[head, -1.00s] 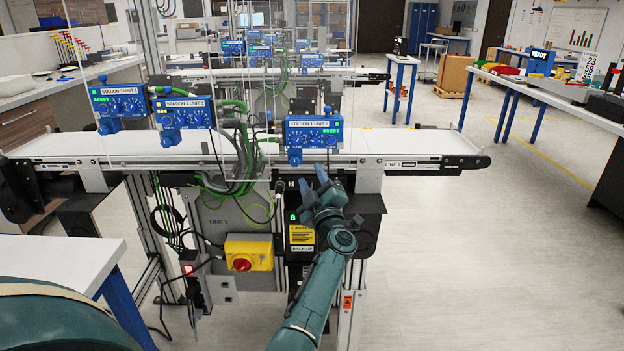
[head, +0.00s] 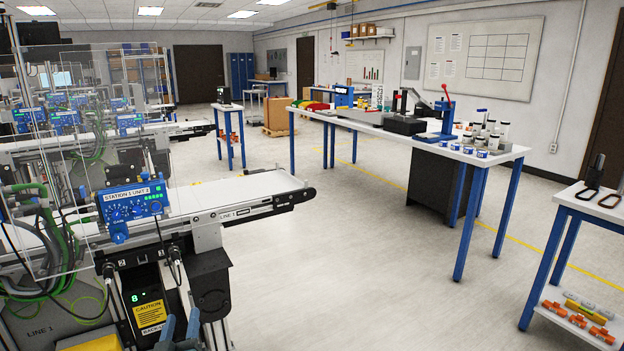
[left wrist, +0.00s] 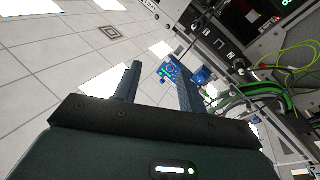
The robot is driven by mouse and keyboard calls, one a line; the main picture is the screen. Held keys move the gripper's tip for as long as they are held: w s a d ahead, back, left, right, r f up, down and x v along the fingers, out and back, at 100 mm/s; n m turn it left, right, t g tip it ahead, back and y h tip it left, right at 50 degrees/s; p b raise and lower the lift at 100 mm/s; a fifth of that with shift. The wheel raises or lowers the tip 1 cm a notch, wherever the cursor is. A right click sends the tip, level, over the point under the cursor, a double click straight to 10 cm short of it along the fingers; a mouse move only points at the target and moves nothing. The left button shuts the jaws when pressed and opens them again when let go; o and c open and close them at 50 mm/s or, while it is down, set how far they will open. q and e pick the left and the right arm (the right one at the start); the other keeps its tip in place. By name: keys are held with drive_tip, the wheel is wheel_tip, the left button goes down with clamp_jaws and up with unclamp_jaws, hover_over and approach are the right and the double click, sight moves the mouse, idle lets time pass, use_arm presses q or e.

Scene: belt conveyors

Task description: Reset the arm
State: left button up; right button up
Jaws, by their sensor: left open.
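My left gripper (head: 181,328) shows at the bottom edge of the head view, left of the middle. Only its blue-grey fingers and a little of its body are in the picture. It is in front of the lower part of the conveyor station, beside the yellow caution label (head: 152,314). In the left wrist view its two fingers (left wrist: 157,85) stand apart with nothing between them. A blue control unit (left wrist: 172,72) shows beyond the fingers. My right gripper is in neither view.
The Line 1 conveyor (head: 240,195) ends near the picture's middle, with the Station 1 unit (head: 132,205) mounted on it. Clear pale floor (head: 340,270) lies to the right. A long white table (head: 400,128) and a nearer table (head: 590,208) stand on the right.

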use_arm(q)
drive_tip(key=s+d+f+m+g+h, duration=0.2)
drive_tip(key=s+d+f+m+g, duration=0.1)
drive_tip(key=s, duration=0.6)
drive_tip(key=s+d+f+m+g+h, duration=0.2)
drive_tip(key=s+d+f, duration=0.3)
drive_tip(key=s, duration=0.3)
drive_tip(key=s+d+f+m+g+h, duration=0.2)
drive_tip(key=s+d+f+m+g, duration=0.1)
drive_tip(key=s, duration=0.6)
wheel_tip(320, 180, down, 3)
drive_tip(key=shift+s+d+r+m+g+h+p, duration=0.2)
drive_tip(key=shift+s+d+m+g+h+p, duration=0.15)
drive_tip(key=shift+d+g, duration=0.45)
drive_tip(key=shift+d, duration=0.15)
drive_tip(key=shift+c, duration=0.2)
drive_tip(key=shift+t, duration=0.3)
drive_tip(key=shift+c, duration=0.3)
